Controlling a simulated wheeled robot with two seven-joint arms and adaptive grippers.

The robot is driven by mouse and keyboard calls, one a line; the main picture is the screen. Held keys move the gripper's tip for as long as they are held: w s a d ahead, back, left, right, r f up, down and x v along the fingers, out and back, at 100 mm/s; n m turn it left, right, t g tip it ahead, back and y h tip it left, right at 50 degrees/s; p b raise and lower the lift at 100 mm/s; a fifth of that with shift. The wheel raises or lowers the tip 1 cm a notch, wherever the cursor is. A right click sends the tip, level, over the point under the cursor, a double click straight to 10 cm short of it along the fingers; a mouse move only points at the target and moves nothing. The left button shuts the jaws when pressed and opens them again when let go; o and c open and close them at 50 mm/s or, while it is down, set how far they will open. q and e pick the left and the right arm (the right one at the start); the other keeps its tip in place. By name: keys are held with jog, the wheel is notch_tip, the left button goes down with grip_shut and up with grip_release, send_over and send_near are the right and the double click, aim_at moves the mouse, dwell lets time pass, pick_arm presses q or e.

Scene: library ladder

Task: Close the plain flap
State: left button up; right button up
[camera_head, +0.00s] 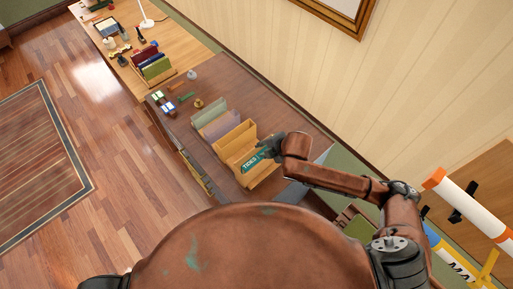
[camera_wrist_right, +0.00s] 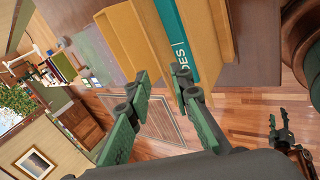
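No part is clearly marked as the plain flap. On the brown desk (camera_head: 226,84), a tan wooden holder (camera_head: 232,140) has upright panels. A teal "TIDES" piece (camera_head: 252,161) stands at its near side. The holder's tan panels (camera_wrist_right: 130,42) and the teal piece (camera_wrist_right: 198,40) fill the top of the right wrist view. My right gripper (camera_head: 266,147) is at the holder's right end. In the wrist view its green fingers (camera_wrist_right: 160,84) are apart with nothing between them; contact with the holder is unclear. My left gripper (camera_wrist_right: 279,121) shows small at the wrist view's right, fingers apart.
Greyish-green upright panels (camera_head: 211,122) stand left of the holder. Small items and a brass piece (camera_head: 198,103) lie farther along the desk. A tan table (camera_head: 183,45) with books and a lamp adjoins it.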

aim_at(254, 148)
jog(key=shift+n, duration=0.6)
jog(key=shift+w+d+p+x, duration=0.15)
jog(key=shift+p+x, duration=0.1)
jog(key=shift+x, duration=1.05)
jog(key=shift+w+d+p+x, duration=0.15)
jog(key=shift+p+x, duration=0.1)
jog(key=shift+x, duration=1.1)
jog(key=shift+w+p+x, duration=0.15)
jog(key=shift+p+x, duration=0.1)
jog(key=shift+x, duration=1.05)
jog(key=shift+r, duration=0.15)
jog(key=shift+c, duration=0.6)
grip_shut()
